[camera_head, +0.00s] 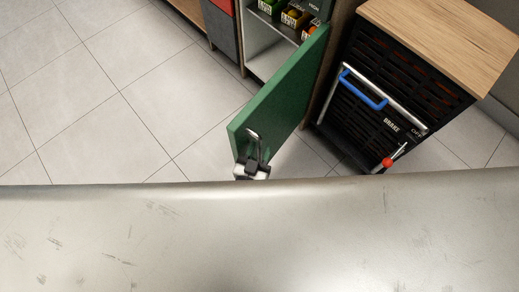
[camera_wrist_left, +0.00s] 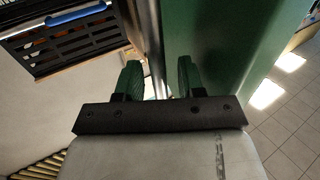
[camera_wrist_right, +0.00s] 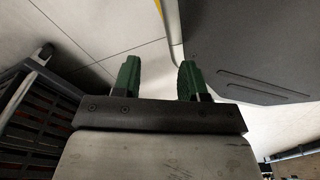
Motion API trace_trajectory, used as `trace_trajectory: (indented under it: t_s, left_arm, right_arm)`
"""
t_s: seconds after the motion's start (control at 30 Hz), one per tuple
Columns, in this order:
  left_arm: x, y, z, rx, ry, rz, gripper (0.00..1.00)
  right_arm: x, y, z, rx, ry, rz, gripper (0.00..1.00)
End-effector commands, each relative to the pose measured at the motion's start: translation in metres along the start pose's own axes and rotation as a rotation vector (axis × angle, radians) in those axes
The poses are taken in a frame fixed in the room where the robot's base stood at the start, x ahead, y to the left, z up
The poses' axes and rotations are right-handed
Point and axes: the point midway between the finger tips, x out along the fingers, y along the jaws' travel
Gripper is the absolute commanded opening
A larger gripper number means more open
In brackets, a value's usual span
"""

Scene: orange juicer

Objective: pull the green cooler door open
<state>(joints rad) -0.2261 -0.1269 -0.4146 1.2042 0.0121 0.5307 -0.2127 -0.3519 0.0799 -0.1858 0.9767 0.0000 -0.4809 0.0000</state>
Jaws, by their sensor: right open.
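The green cooler door (camera_head: 285,92) stands swung well out from the cooler in the head view. It also fills the upper right of the left wrist view (camera_wrist_left: 230,50). Its metal handle (camera_head: 254,138) is near the free end. My left gripper (camera_head: 252,168) is at that handle, partly hidden by the grey surface in front. In the left wrist view the gripper's green fingers (camera_wrist_left: 159,68) are apart, with a grey strip running between them; I cannot tell whether they touch the handle. My right gripper (camera_wrist_right: 158,65) is open and empty in the right wrist view.
The open cooler (camera_head: 272,50) holds crates of fruit. Right of the door stands a black slatted cart (camera_head: 385,100) with a wooden top, a blue handle (camera_head: 362,90) and a red-knobbed brake lever (camera_head: 388,162). Tiled floor (camera_head: 110,95) left of the door is clear.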

Motion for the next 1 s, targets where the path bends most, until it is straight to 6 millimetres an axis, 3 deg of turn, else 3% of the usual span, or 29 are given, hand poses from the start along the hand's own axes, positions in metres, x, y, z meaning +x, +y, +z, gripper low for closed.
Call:
trace_trajectory:
  t_s: [0.27, 0.7, 1.0]
  left_arm:
    - [-0.011, 0.000, 0.001, 0.000, -0.003, 0.000, 0.39]
    - [-0.092, 0.000, 0.001, 0.000, -0.004, 0.001, 0.39]
    - [-0.108, 0.000, 0.000, 0.000, 0.000, 0.001, 0.39]
  right_arm:
    - [-0.002, 0.004, 0.000, -0.002, 0.003, 0.005, 0.43]
    - [0.005, 0.011, 0.028, -0.008, -0.015, 0.014, 0.43]
    - [0.007, 0.005, 0.031, -0.006, -0.021, 0.006, 0.43]
